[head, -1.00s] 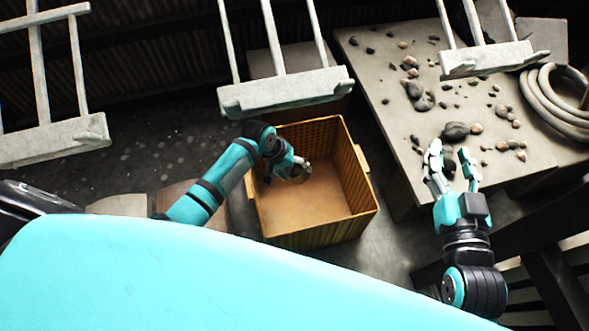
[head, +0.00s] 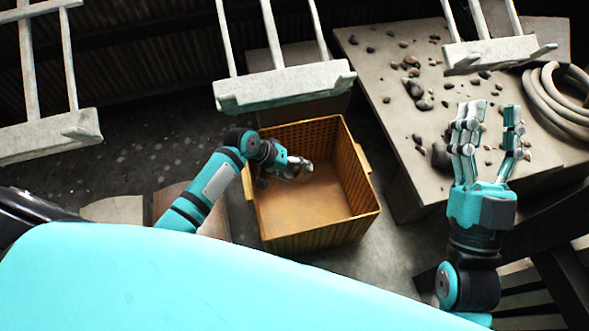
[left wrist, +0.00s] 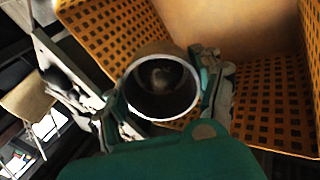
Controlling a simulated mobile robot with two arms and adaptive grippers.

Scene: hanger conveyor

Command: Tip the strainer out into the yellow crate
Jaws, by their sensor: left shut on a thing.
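The yellow crate (head: 362,190) stands on the floor in the middle of the head view, with its bare bottom showing. My left gripper (head: 297,168) is inside the crate's outline, over its upper left part. In the left wrist view the gripper (left wrist: 163,95) is shut on the strainer (left wrist: 135,105), a dark round cup with a pale rim. Its mouth faces the wrist camera, and a pale lump shows inside. The crate's perforated walls (left wrist: 270,105) lie behind it. I cannot tell how far the strainer is tilted. My right gripper (head: 493,115) is open and empty, right of the crate.
A concrete slab (head: 385,70) with several scattered stones lies at the right, below my right gripper. A coiled hose (head: 555,105) lies at its right end. Pale hangers hang above, the middle one (head: 285,88) just beyond the crate's far edge.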

